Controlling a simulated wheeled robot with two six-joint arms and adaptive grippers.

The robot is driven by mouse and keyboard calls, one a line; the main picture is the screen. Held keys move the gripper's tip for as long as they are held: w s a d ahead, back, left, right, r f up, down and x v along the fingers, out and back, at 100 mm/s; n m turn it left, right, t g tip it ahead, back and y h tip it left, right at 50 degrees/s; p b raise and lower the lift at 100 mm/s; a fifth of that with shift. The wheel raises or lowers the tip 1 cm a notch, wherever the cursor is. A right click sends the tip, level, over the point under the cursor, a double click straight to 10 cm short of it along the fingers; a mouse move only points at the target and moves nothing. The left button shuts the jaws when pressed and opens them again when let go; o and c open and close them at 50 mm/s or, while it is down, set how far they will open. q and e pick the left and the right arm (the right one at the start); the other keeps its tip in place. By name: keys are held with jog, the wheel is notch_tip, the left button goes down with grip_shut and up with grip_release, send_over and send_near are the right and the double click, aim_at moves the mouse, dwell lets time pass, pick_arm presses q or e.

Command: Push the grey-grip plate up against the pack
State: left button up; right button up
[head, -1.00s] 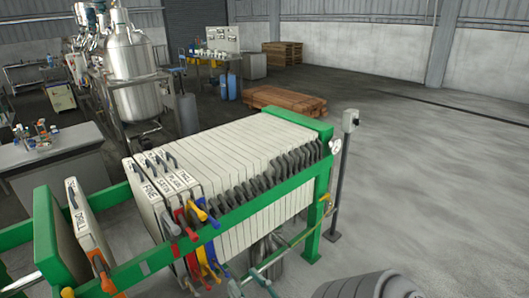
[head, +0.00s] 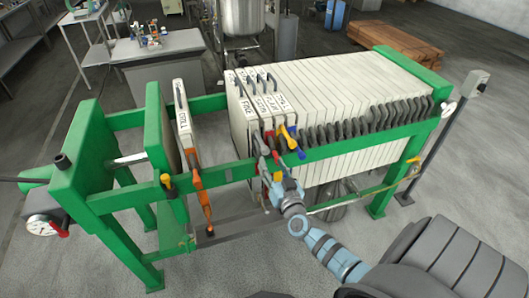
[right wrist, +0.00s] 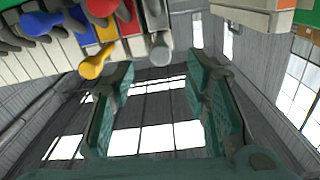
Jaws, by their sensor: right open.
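The grey-grip plate (head: 240,125), a pale plate lettered FINE, stands upright at the left front of the pack (head: 345,90). It is close to the neighbouring plates; whether it touches them I cannot tell. Its grey grip (right wrist: 160,48) hangs beside the yellow one in the right wrist view. My right gripper (head: 270,187) is below the rail, near the hanging grips. In the right wrist view its two fingers (right wrist: 160,105) are apart with nothing between them; the grey grip is just above the opening. My left gripper is not in view.
Red, yellow (right wrist: 97,62) and blue (right wrist: 45,22) grips crowd beside the grey one. The orange-grip plate (head: 186,125) stands alone to the left, across a gap. The green rail (head: 330,150) runs along the front. A post (head: 440,140) stands at the right end.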

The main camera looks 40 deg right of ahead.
aim_at(266, 153)
jog(key=b+x, duration=0.2)
jog(key=x, duration=0.5)
jog(key=shift+f, duration=0.2)
jog(key=shift+w+d+r, duration=0.1)
jog(key=shift+w, duration=0.1)
jog(key=shift+c, duration=0.4)
jog(key=shift+s, duration=0.1)
grip_shut()
